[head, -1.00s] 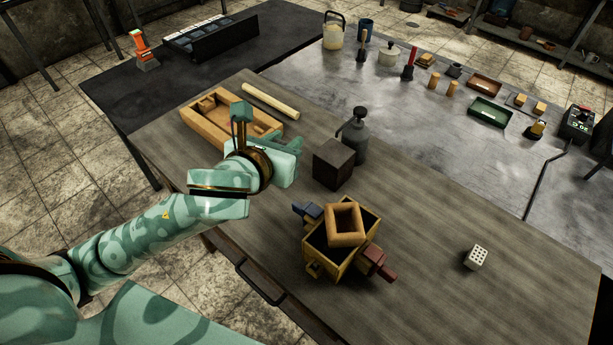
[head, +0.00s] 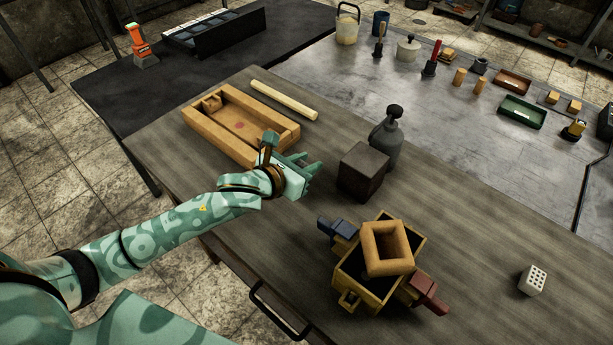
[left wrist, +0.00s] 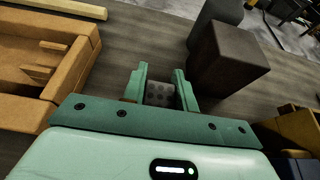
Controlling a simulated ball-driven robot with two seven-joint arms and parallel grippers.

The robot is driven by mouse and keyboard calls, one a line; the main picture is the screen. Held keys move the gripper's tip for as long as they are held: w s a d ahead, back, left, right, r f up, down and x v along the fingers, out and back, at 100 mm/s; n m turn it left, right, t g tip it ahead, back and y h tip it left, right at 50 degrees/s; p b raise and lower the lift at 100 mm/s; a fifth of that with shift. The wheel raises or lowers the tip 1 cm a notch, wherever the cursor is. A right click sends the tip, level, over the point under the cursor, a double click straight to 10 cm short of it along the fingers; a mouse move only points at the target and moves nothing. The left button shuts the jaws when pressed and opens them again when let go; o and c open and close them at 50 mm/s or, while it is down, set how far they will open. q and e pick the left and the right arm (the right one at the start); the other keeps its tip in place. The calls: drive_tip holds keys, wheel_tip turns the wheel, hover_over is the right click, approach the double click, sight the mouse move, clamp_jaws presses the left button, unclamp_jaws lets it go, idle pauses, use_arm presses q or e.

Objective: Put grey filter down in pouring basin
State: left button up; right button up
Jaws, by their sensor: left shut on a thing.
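My left gripper (head: 312,167) is shut on the grey filter (left wrist: 160,93), a small block with round holes that shows between the fingers in the left wrist view. In the head view the gripper hides the filter. The gripper is between the orange tray and the dark block, left of the flask. A hollow square orange piece (head: 365,252), which looks like the pouring basin, sits on top of the yellow-brown flask (head: 345,285), open side up. My right gripper is not in view.
An orange tray (head: 205,129), a pale rod (head: 284,100), a dark block (head: 363,172) and a grey bottle (head: 386,150) are near the gripper. A pale block with holes (head: 532,280) lies far right. The wooden table right of the flask (head: 470,250) is mostly clear.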

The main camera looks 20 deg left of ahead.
use_arm(q)
drive_tip(key=shift+w+a+f, duration=0.1)
drive_tip(key=shift+w+f, duration=0.1)
drive_tip(key=shift+f, duration=0.15)
drive_tip(key=f, duration=0.1)
drive_tip(key=f+b, duration=0.2)
drive_tip(key=shift+w+a+f, duration=0.25)
drive_tip(key=shift+f, duration=0.25)
drive_tip(key=o, duration=0.9)
drive_tip(key=shift+o, duration=0.2)
